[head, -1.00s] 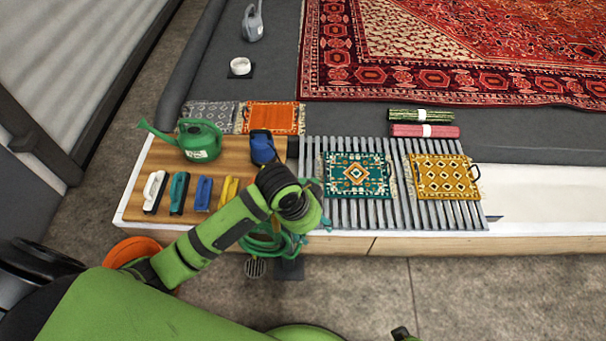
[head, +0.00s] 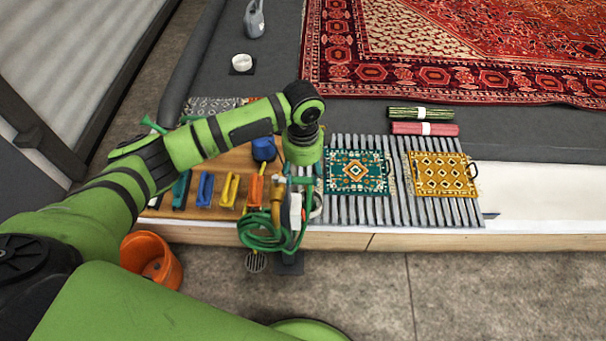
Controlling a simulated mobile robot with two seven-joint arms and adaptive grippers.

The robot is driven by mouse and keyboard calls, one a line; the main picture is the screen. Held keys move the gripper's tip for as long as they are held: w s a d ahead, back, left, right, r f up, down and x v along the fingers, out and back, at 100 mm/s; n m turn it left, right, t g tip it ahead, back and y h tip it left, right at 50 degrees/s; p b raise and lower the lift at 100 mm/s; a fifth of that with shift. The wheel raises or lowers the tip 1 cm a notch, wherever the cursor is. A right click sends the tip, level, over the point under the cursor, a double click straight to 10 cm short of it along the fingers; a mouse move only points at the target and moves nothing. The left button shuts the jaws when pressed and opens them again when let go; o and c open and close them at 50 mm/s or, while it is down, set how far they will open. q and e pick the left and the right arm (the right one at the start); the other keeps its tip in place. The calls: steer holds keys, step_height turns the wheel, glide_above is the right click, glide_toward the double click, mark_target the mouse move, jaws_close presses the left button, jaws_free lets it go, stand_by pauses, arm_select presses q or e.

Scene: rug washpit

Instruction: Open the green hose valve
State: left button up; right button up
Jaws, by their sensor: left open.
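The green hose (head: 262,238) hangs in coils at the front edge of the wooden platform. Above it are a brass-coloured pipe (head: 276,198) and a small teal-green bar (head: 293,181), which looks like the valve handle. Whether the valve is turned open is too small to tell. My left arm reaches over the platform from the left, its wrist pointing down just above the bar. My left gripper (head: 306,204) is open, small in view and partly hidden under the wrist. It is close to the bar; I cannot tell whether they touch. My right gripper is not in view.
Several coloured brushes, including a yellow one (head: 229,190), lie left of the pipe. A slatted grate (head: 401,188) with a teal mat (head: 356,172) and a yellow mat (head: 443,174) is to the right. An orange bucket (head: 152,262) stands on the floor.

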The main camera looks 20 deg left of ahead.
mark_target(295, 179)
arm_select(q)
steer(key=shift+f, duration=1.3)
jaws_close()
